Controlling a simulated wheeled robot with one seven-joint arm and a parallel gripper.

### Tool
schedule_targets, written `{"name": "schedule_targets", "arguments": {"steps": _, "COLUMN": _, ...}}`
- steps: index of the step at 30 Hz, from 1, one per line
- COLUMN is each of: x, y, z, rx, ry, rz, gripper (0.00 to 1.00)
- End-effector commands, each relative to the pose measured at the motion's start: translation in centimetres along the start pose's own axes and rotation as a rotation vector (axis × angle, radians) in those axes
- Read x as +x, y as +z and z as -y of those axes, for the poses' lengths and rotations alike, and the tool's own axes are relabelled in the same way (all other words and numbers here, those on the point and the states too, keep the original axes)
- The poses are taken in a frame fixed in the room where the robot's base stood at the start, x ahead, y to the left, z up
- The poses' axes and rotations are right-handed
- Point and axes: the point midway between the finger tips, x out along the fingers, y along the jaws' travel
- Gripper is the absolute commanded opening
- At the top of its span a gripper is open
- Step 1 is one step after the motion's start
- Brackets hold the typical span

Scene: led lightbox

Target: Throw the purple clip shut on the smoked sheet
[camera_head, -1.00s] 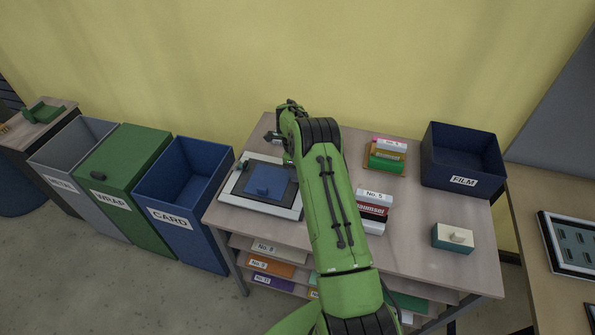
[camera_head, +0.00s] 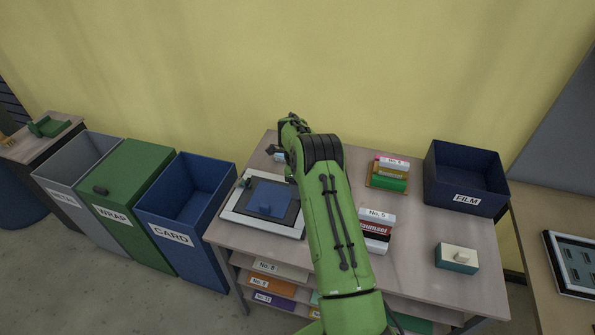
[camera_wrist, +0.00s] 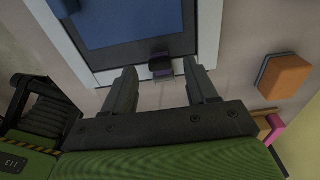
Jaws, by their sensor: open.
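The lightbox (camera_head: 230,211) is a pale-framed panel at the left of the table. A dark smoked sheet (camera_wrist: 123,58) shows within its frame, partly covered by a blue sheet (camera_head: 262,193) with a small blue knob. The purple clip (camera_wrist: 160,64) sits at the frame's edge in the wrist view, with a grey part below it; I cannot tell its exact lever position. My gripper (camera_wrist: 162,69) is open and empty, with one finger on each side of the clip in the picture. Whether the fingers touch it is unclear. My arm hides the fingers and the clip in the head view.
An orange block (camera_wrist: 284,76) lies right of the lightbox in the wrist view. Stacked boxes (camera_head: 376,228), a dark blue FILM bin (camera_head: 466,198) and a teal box with a cream top (camera_head: 457,258) stand on the table. A blue CARD bin (camera_head: 182,222) stands left of it.

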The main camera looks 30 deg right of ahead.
Motion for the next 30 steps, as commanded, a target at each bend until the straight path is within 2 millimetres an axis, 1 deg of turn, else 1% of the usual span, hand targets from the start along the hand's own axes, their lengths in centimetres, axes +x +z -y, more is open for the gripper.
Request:
{"name": "schedule_targets", "arguments": {"steps": 1, "x": -1.5, "y": 0.1, "z": 0.1, "rx": 0.000, "ry": -0.005, "rz": 0.003, "gripper": 0.57}}
{"name": "schedule_targets", "arguments": {"steps": 9, "x": -9.4, "y": 0.1, "z": 0.0, "rx": -0.001, "ry": -0.006, "rz": 0.003, "gripper": 0.57}}
{"name": "schedule_targets", "arguments": {"steps": 12, "x": -11.6, "y": 0.1, "z": 0.1, "rx": 0.001, "ry": -0.005, "rz": 0.002, "gripper": 0.57}}
{"name": "schedule_targets", "arguments": {"steps": 15, "x": -13.2, "y": 0.1, "z": 0.0, "rx": -0.001, "ry": -0.003, "rz": 0.001, "gripper": 0.57}}
{"name": "schedule_targets", "arguments": {"steps": 19, "x": -13.9, "y": 0.0, "z": 0.0, "rx": 0.000, "ry": -0.001, "rz": 0.000, "gripper": 0.57}}
{"name": "schedule_targets", "arguments": {"steps": 30, "x": -13.8, "y": 0.0, "z": 0.0, "rx": -0.001, "ry": -0.001, "rz": 0.000, "gripper": 0.57}}
